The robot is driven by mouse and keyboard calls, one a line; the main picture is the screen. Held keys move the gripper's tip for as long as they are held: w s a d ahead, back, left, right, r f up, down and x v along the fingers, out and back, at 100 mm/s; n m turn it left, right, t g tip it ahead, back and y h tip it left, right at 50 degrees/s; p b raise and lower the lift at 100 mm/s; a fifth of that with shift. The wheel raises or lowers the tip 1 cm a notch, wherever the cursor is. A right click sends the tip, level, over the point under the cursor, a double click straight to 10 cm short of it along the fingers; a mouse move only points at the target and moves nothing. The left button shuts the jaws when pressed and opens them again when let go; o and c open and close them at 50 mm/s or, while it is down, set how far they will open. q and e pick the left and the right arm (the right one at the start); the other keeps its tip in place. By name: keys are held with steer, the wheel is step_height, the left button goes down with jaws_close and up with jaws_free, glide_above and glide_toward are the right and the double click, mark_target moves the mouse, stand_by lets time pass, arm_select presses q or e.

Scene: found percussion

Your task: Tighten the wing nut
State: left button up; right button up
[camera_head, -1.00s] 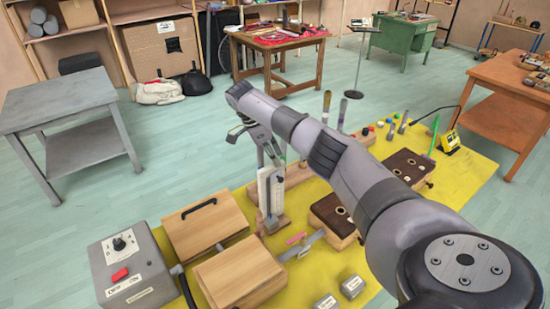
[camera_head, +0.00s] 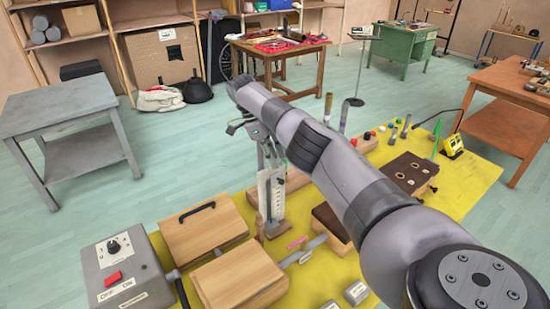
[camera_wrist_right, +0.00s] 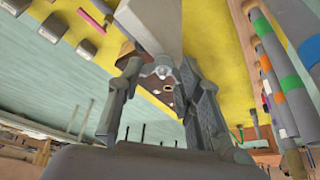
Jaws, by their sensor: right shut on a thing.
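The wing nut (camera_wrist_right: 162,73) is a small grey metal piece with a rounded hub. In the right wrist view it sits between my right gripper's two fingers (camera_wrist_right: 160,85), at the end of a pale upright bar (camera_wrist_right: 155,22). The right gripper is shut on it. In the head view the right gripper (camera_head: 266,150) is at the top of a wooden stand with a white scale plate (camera_head: 264,194); the wing nut is too small or hidden to make out there. My left gripper is not in view.
A yellow mat (camera_head: 318,270) carries a grey switch box (camera_head: 118,268), wooden boxes (camera_head: 204,232), a dark-topped block (camera_head: 408,172) and several upright sticks. My right arm crosses above the mat and hides part of it. A grey table (camera_head: 60,98) stands at the left.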

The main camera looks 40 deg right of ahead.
steer(key=o, duration=0.7)
steer(key=shift+w+a, duration=0.1)
steer(key=shift+a, duration=0.05)
steer(key=o, duration=0.5)
steer(key=shift+r, duration=0.2)
steer(key=shift+w, duration=0.1)
steer(key=shift+f, duration=0.2)
